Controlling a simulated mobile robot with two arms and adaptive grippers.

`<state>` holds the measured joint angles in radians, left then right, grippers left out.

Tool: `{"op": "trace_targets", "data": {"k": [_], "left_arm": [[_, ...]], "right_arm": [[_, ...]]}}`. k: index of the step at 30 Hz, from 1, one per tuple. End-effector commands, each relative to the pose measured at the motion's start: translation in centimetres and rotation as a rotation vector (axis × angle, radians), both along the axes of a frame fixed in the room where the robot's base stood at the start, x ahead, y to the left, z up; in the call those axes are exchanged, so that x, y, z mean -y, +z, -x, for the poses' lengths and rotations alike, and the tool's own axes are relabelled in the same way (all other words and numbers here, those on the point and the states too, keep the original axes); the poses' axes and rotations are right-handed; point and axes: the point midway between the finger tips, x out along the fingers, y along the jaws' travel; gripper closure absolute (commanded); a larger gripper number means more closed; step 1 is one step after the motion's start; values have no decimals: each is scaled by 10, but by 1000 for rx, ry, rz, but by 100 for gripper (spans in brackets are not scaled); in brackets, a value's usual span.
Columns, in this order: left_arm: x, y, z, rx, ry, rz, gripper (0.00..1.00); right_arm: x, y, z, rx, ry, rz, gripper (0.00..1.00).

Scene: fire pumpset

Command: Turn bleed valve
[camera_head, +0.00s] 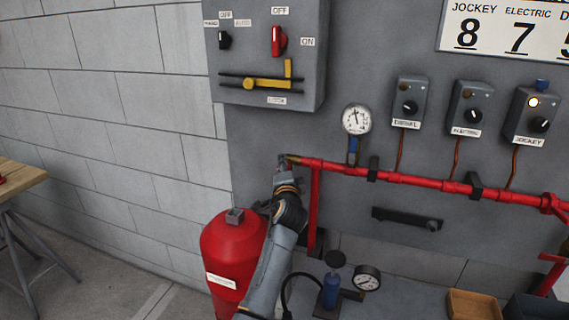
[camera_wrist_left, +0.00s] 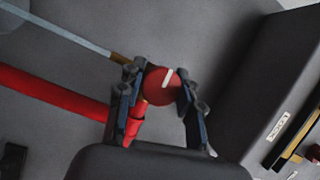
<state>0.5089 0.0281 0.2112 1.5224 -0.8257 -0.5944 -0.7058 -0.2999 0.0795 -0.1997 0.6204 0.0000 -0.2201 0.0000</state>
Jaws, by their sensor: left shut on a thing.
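The bleed valve's round red knob (camera_wrist_left: 160,86) has a white mark across its face. It sits at the end of the red pipe (camera_head: 400,179). My left gripper (camera_wrist_left: 161,90) is shut on the knob, with one dark finger on each side of it. In the head view my left gripper (camera_head: 282,161) is at the pipe's left end, and it hides the knob there. My right gripper is in neither view.
A grey control box (camera_head: 265,50) with a yellow lever is above the gripper. A pressure gauge (camera_head: 356,119) stands on the pipe to the right. A red tank (camera_head: 232,255) is below, close to my arm. Small switch boxes (camera_head: 409,102) line the wall.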

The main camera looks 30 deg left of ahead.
Motion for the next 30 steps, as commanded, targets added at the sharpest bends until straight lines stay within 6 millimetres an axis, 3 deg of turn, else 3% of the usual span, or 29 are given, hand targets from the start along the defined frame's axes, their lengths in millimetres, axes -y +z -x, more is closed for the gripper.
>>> {"op": "trace_targets", "data": {"k": [9,25,26,29,30], "left_arm": [[0,-1,0,25,0,113,96],[0,-2,0,30,1,134,96],[0,-2,0,30,1,134,60],[0,-2,0,30,1,134,40],[0,-2,0,30,1,134,40]], "right_arm": [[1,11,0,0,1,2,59],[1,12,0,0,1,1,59],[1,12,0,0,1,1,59],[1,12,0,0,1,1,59],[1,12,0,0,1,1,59]]}}
